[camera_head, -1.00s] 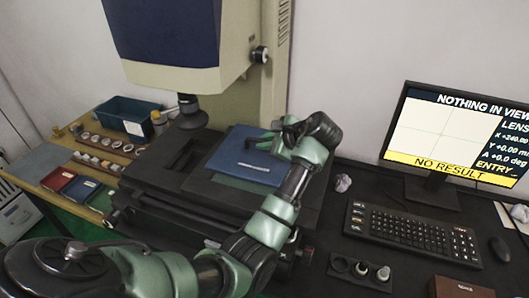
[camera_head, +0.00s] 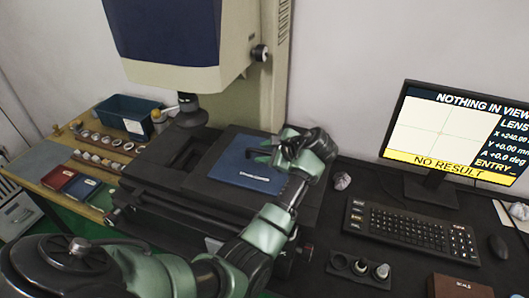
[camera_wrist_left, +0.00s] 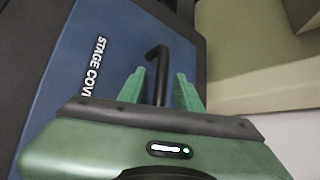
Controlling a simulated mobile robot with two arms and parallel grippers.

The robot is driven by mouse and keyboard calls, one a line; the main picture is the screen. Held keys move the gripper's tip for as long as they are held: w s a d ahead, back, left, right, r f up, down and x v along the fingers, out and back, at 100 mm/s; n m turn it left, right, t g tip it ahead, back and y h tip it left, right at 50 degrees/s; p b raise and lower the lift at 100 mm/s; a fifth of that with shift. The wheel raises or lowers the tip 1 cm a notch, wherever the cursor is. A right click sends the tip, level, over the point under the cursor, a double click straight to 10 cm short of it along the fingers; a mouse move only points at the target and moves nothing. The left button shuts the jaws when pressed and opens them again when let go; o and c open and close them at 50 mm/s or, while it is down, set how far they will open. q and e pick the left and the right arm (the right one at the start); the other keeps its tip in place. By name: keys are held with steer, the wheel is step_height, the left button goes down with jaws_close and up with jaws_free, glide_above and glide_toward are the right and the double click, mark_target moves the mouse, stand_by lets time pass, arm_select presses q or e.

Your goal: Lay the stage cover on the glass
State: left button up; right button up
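The stage cover (camera_head: 245,165) is a blue plate with a white label and a black handle (camera_head: 258,152). The cover (camera_wrist_left: 85,75) fills the left of that view. My right gripper is out of view.
The lens (camera_head: 188,110) hangs left of the cover, under the machine head. A side table at left holds a blue bin (camera_head: 125,115), rings and small boxes. At right stand a monitor (camera_head: 455,140) reading "NO RESULT", a keyboard (camera_head: 410,232) and a ring holder (camera_head: 358,270).

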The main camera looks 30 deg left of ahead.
arm_select(q)
steer(key=b+v, duration=0.1)
steer(key=v, duration=1.1)
steer(key=shift+b, duration=0.35)
